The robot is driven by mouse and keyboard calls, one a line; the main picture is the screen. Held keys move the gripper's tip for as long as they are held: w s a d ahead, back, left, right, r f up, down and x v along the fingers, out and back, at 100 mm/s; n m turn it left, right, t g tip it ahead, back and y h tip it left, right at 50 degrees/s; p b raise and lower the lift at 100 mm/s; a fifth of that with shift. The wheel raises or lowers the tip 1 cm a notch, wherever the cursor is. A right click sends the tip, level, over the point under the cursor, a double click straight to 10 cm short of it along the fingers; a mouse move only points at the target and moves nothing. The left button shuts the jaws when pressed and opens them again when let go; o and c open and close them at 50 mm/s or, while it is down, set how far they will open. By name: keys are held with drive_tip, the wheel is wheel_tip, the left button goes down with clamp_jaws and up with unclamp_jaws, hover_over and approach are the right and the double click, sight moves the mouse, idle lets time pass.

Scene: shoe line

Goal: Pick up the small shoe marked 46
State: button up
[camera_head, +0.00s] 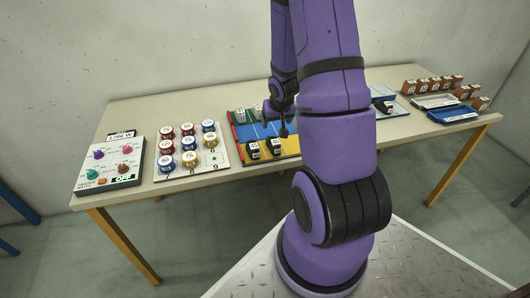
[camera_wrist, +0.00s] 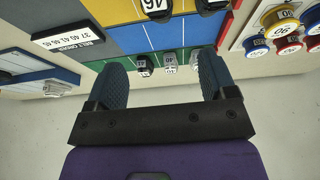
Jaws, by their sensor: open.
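In the wrist view a black shoe with a white label reading 46 upside down (camera_wrist: 155,8) sits on the yellow strip of the coloured board at the top edge, partly cut off. Another dark shoe (camera_wrist: 212,5) is to its right, its label not readable. Two dark shoes with white labels stand on the board's near yellow strip in the head view, the left one (camera_head: 253,148) and the right one (camera_head: 275,147); their numbers are too small to read. My gripper (camera_wrist: 162,60) is open and empty, over the board. It also shows in the head view (camera_head: 284,130).
Several grey and dark small shoes (camera_wrist: 169,62) stand along the board's far side, between my fingers in view. Paint pots on a white panel (camera_head: 187,145) and a knob box (camera_head: 110,165) lie left. Trays (camera_head: 452,114) and brown boxes (camera_head: 481,103) are right.

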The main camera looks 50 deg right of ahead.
sight(274, 139)
drive_tip(key=f, duration=0.2)
drive_tip(key=shift+s+a+f, duration=0.3)
drive_tip(key=shift+s+f, duration=0.05)
drive_tip(key=shift+f, duration=0.05)
drive_tip(key=x, duration=0.4)
drive_tip(key=shift+w+f, duration=0.1)
drive_tip(key=shift+f, duration=0.15)
drive_tip(key=shift+d+x, duration=0.1)
drive_tip(key=shift+x, duration=1.4)
drive_tip(key=shift+d+x, duration=0.15)
drive_tip(key=shift+x, duration=1.35)
drive_tip(key=shift+r, duration=0.1)
drive_tip(key=shift+c, duration=0.3)
drive_tip(key=c, duration=1)
